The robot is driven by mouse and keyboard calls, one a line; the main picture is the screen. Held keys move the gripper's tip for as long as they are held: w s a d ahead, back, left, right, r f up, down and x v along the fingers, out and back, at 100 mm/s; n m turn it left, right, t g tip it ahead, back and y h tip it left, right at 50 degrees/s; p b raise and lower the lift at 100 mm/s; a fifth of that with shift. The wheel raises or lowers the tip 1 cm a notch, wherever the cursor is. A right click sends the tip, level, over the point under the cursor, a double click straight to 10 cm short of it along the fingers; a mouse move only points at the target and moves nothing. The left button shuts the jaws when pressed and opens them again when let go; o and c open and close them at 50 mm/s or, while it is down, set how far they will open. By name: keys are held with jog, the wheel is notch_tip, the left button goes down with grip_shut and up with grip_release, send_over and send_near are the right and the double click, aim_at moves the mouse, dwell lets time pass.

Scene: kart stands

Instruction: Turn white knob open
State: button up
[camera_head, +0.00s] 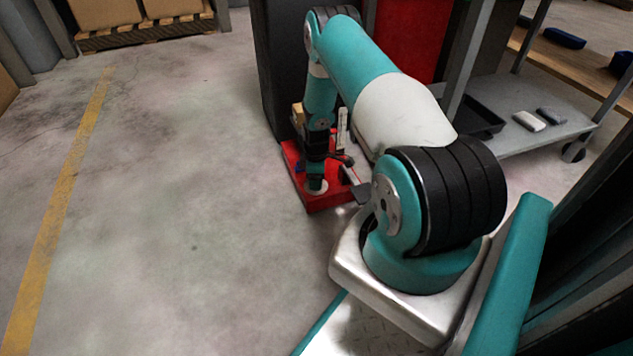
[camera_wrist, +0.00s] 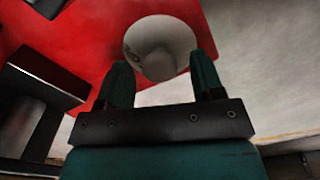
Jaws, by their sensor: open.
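The white knob (camera_wrist: 160,48) is round and sits on a red surface (camera_wrist: 75,42) in the wrist view. My gripper (camera_wrist: 161,80) is open, with one dark teal finger on each side of the knob. The right finger looks very close to the knob; I cannot tell whether either finger touches it. In the head view my arm reaches down to the red base (camera_head: 330,198), and the white knob (camera_head: 317,187) shows small at its front, below my wrist.
A dark block (camera_wrist: 30,105) stands left of the gripper in the wrist view. In the head view a grey cart (camera_head: 545,140) stands at right, and a pallet with boxes (camera_head: 145,32) is at the back left. The floor at left is clear.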

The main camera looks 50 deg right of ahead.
jog(key=shift+f, duration=0.1)
jog(key=c, duration=0.9)
jog(key=shift+d, duration=0.15)
